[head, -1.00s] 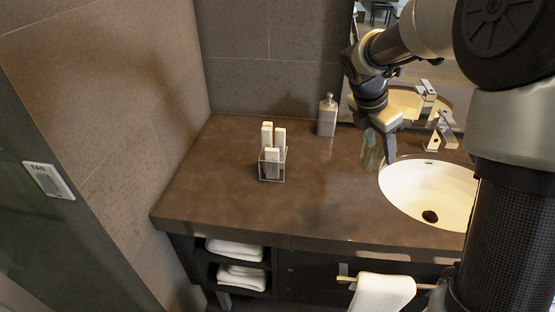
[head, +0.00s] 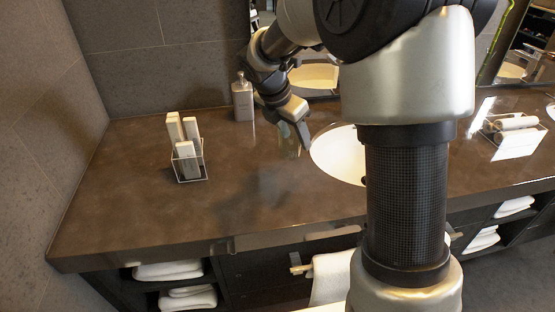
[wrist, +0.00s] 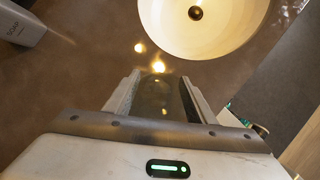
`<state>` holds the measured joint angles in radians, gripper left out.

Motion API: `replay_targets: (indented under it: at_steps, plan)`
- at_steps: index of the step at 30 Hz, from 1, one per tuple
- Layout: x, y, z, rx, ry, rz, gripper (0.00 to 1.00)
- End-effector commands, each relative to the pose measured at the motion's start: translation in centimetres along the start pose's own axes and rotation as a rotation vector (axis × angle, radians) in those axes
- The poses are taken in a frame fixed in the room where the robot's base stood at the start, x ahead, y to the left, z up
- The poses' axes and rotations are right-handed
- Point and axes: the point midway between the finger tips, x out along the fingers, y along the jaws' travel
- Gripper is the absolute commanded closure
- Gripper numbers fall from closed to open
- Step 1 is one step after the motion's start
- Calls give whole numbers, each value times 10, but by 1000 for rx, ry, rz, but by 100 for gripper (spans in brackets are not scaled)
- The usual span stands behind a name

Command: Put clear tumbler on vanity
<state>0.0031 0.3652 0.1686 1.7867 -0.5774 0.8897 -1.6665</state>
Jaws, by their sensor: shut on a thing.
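The clear tumbler (wrist: 156,100) is see-through and shows faintly between the two fingers in the wrist view. My gripper (wrist: 157,92) is shut on it. In the head view my gripper (head: 293,143) points down over the dark brown vanity top (head: 130,205), just left of the sink. The tumbler is barely visible there, partly behind a finger. I cannot tell whether its base touches the vanity.
The white sink (head: 340,155) is close to the right of my gripper. A soap dispenser (head: 243,100) stands at the back, and a clear holder with white boxes (head: 188,165) stands to the left. The vanity top between the holder and the sink is clear.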

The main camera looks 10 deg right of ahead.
Motion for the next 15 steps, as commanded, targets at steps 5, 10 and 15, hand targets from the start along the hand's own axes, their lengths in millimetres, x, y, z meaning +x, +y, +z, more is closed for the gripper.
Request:
replay_targets:
  at_steps: [5,10,15]
  plan:
    - [28,0,-13,-2,0,0,76]
    - [44,0,-21,-2,1,-1,76]
    - [71,0,-32,-1,1,-2,76]
